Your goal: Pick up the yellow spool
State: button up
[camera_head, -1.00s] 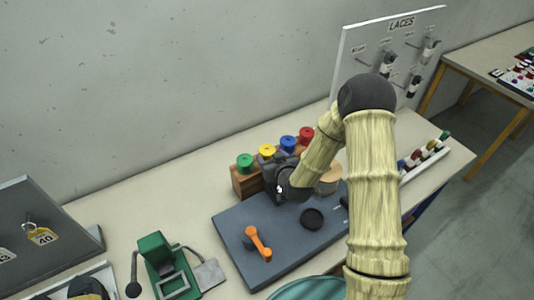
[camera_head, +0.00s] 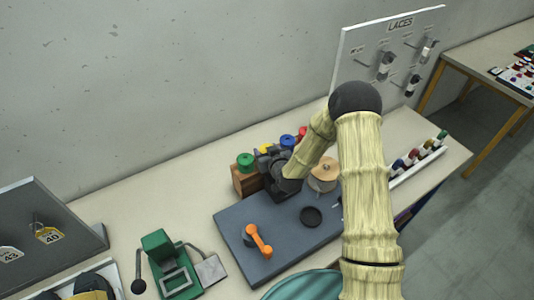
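The yellow spool (camera_head: 266,148) stands in the wooden rack (camera_head: 246,182) on the table, between the green spool and the blue spool. Only its top shows, as my gripper covers the rest. My gripper (camera_head: 268,160) is at the front of the rack, right at the yellow spool. Its fingers are dark and partly hidden by its own body. I cannot tell whether they are open or touch the spool.
The green spool (camera_head: 245,160), blue spool (camera_head: 287,141) and red spool (camera_head: 303,132) stand close by in the rack. A grey mat (camera_head: 260,215) with an orange-handled tool (camera_head: 258,240) and black disc (camera_head: 311,216) lies in front. A round wooden-topped pot (camera_head: 324,172) stands right of my gripper.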

jog(key=c, duration=0.4)
jog(key=shift+c, duration=0.2)
jog(key=shift+r+b, duration=1.45)
jog(key=shift+r, duration=3.55)
